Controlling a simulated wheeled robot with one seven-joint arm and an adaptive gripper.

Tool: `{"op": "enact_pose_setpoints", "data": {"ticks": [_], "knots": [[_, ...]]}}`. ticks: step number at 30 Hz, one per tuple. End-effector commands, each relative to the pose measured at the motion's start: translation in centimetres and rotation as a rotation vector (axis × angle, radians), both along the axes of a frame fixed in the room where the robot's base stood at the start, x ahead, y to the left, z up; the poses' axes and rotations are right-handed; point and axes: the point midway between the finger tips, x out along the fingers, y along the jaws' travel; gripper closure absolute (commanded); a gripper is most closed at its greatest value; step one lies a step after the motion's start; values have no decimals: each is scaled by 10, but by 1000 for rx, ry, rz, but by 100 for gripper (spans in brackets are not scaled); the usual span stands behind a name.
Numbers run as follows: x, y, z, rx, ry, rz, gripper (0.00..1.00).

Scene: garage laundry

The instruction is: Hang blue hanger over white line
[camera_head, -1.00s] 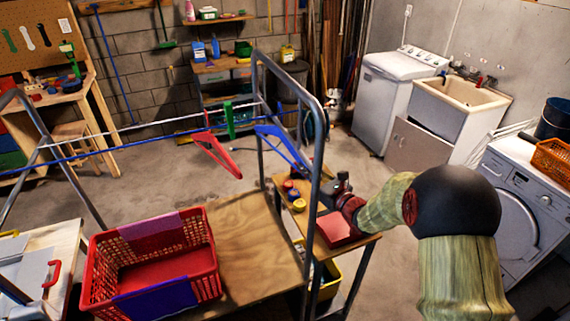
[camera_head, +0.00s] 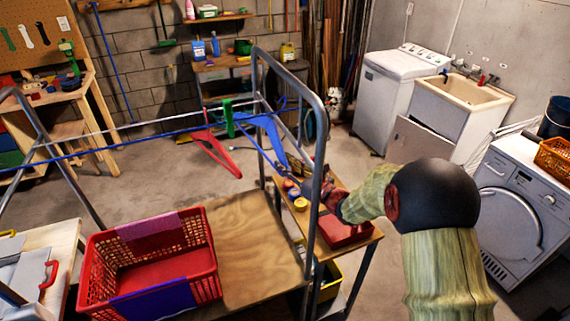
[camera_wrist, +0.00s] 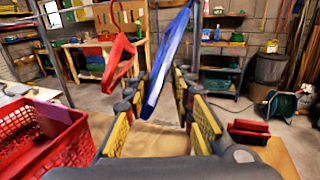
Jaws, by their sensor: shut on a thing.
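The blue hanger (camera_head: 268,128) is tilted in the air near the right end of the lines. It also shows between my fingers in the wrist view (camera_wrist: 167,62). My gripper (camera_head: 287,167) is shut on the lower part of the hanger, by the right frame post. Its padded fingers flank the hanger in the wrist view (camera_wrist: 160,92). The white line (camera_head: 150,123) runs from the left frame to the right frame, with a blue line (camera_head: 120,147) beside it. I cannot tell whether the hanger's hook is over either line.
A red hanger (camera_head: 214,158) hangs left of the blue one, near a green object (camera_head: 228,117) at the lines. The grey metal frame (camera_head: 318,180) stands close to my arm. A red basket (camera_head: 95,275) sits below on the left. A side shelf (camera_head: 368,240) carries small items.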

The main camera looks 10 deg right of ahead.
Motion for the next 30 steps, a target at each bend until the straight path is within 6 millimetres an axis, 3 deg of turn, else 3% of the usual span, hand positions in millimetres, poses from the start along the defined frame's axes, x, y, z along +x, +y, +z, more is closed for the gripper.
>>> {"op": "enact_pose_setpoints", "data": {"ticks": [1, 30], "knots": [[1, 6, 11, -5, -24, 15, 100], [61, 24, 12, -5, -24, 16, 100]]}}
